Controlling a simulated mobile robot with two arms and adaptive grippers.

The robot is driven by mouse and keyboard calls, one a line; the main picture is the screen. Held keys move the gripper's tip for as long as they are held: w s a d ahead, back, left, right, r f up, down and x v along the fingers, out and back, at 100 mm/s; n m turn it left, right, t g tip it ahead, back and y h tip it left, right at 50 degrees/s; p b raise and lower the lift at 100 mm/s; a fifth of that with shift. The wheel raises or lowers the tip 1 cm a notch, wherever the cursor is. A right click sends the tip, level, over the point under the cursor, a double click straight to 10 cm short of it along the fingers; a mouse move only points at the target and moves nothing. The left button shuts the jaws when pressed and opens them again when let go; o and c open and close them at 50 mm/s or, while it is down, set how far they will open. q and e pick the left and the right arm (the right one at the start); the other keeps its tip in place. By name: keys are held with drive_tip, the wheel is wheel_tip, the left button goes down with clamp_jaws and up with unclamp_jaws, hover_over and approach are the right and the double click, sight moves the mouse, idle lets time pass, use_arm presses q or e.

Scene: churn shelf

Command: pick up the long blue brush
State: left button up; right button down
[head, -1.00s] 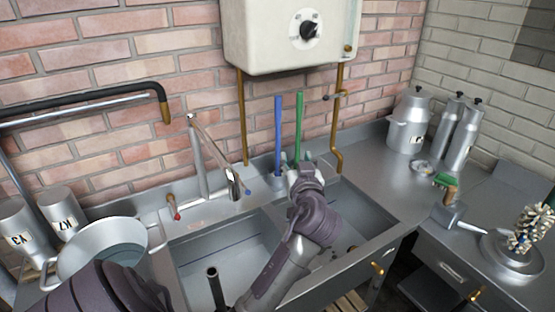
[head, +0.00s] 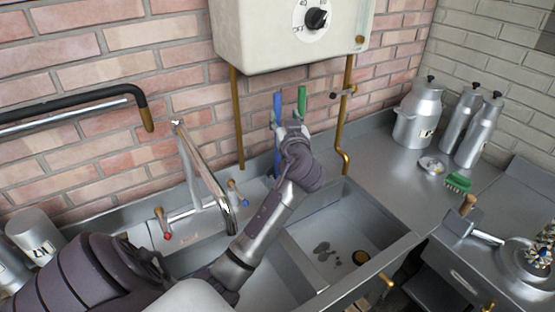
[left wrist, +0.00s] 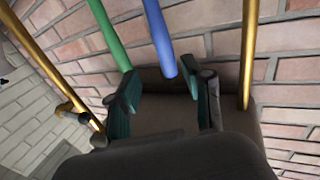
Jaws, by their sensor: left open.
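The long blue brush (head: 277,103) stands upright against the brick wall behind the sink. Its blue handle shows above and below my left gripper, and its lower end is hidden. My left gripper (head: 284,121) is open at the upper part of the handle. In the left wrist view, the blue handle (left wrist: 159,38) runs into the space between the open fingers (left wrist: 158,88), closer to the right finger. I cannot tell whether it touches. A green brush (head: 302,100) stands close on the right. Its handle (left wrist: 108,36) passes by the left finger. My right gripper is not in view.
A white heater box (head: 290,35) hangs above, with brass pipes (head: 347,120) on both sides. The tap (head: 205,175) stands left of my gripper. The double sink (head: 335,225) lies below. Milk cans (head: 418,115) stand on the right counter.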

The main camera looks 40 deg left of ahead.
sight(277, 107)
use_arm(q)
drive_tip(key=shift+x, duration=1.25)
drive_tip(key=shift+w+a+f+p, duration=0.1)
drive_tip(key=shift+a+p, duration=0.2)
drive_tip(key=shift+p, duration=0.05)
drive_tip(key=p+x, duration=0.1)
drive_tip(key=x, duration=0.1)
drive_tip(key=p+x, duration=0.1)
drive_tip(key=x, duration=0.1)
drive_tip(key=shift+s+a+p, duration=0.3)
drive_tip(key=shift+w+a+f, duration=0.15)
drive_tip(key=shift+w+a, duration=0.15)
drive_tip(key=shift+d, duration=0.15)
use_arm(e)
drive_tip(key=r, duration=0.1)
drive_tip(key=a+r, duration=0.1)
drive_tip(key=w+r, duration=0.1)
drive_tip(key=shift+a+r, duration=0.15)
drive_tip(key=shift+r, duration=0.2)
use_arm(q)
clamp_jaws()
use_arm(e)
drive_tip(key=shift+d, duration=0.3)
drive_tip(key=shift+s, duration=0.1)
